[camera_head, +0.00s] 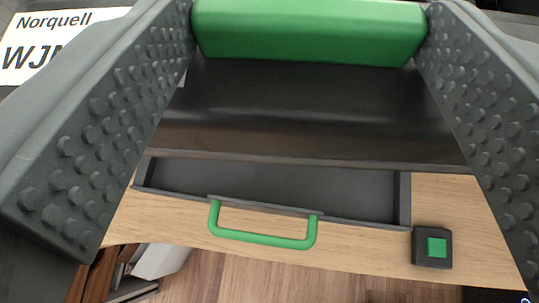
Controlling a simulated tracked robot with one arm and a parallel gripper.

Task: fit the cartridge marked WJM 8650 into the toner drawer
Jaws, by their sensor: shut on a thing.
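My gripper (308,38) is shut on the green grip of a dark cartridge (310,110), with a ribbed grey jaw on each side. The cartridge's smooth, rounded black body fills the space between the jaws. A white label (50,38) at top left reads "Norquell" and what looks like "WJM"; the left jaw hides the rest, so the number cannot be read. The toner drawer (402,200) is open below the cartridge in the picture. Its visible dark tray looks empty, and the cartridge hides its far part. A green handle (262,240) is on its front.
A small black block with a green square button (436,248) stands right of the drawer on the light wooden counter (350,253). The counter's front edge runs below the handle. Beyond it are a wood floor (260,280) and partly seen items at lower left.

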